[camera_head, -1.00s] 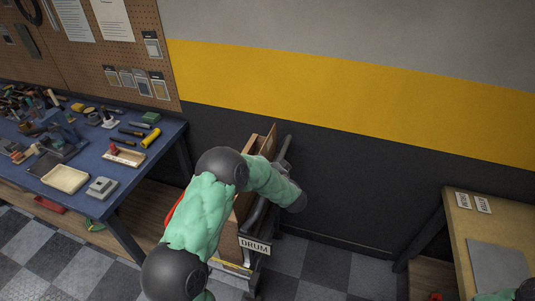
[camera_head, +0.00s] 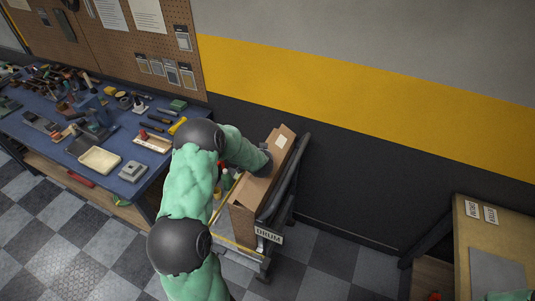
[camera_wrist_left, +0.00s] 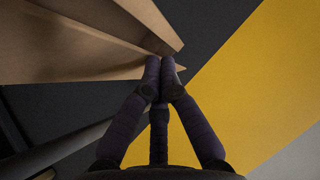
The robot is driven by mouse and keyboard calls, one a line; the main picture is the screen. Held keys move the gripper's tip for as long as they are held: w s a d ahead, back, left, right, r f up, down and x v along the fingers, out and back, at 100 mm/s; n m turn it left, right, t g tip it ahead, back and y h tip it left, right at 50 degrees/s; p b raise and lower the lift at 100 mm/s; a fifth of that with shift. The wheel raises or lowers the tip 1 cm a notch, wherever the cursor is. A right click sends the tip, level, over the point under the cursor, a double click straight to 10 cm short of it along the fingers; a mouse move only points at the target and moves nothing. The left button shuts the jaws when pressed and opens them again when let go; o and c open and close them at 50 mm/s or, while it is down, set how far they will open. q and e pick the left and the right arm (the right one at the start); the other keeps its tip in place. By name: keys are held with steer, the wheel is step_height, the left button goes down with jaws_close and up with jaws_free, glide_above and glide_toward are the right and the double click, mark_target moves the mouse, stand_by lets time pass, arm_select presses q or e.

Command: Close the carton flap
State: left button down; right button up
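The brown carton (camera_head: 242,222) stands on a cart marked DRUM. A cardboard flap (camera_head: 290,133) with a white label shows along its far right side, its broad face visible. My left arm reaches over the carton, and its dark wrist lies against or just above the cardboard. The left fingers are hidden in the head view. In the left wrist view my left gripper (camera_wrist_left: 166,65) has its fingertips together with nothing visible between them. Cardboard panels (camera_wrist_left: 70,45) fan out at the left, their edges close to the fingertips. I cannot tell whether they touch. My right gripper is out of view.
A blue workbench (camera_head: 95,205) with tools and trays stands at the left. A wooden-topped table (camera_head: 500,235) stands at the right. The yellow and dark wall (camera_head: 350,100) is close behind the cart. Bare checkered floor lies between cart and right table.

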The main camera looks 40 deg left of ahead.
arm_select(q)
steer(key=shift+s+a+f+n+h+b, duration=0.1)
steer(key=shift+a+f+n+h+b, duration=0.1)
steer(key=shift+a+f+h+b, duration=0.35)
steer(key=shift+s+a+f+n+h+b, duration=0.15)
steer(key=shift+a+f+b, duration=0.25)
steer(key=shift+f+b, duration=0.4)
steer(key=shift+s+a+f+n+h+b, duration=0.1)
steer(key=shift+a+f+n+h+b, duration=0.15)
steer(key=shift+a+f+h+b, duration=0.4)
steer(key=shift+d+f+y, duration=0.2)
steer(key=shift+y, duration=0.05)
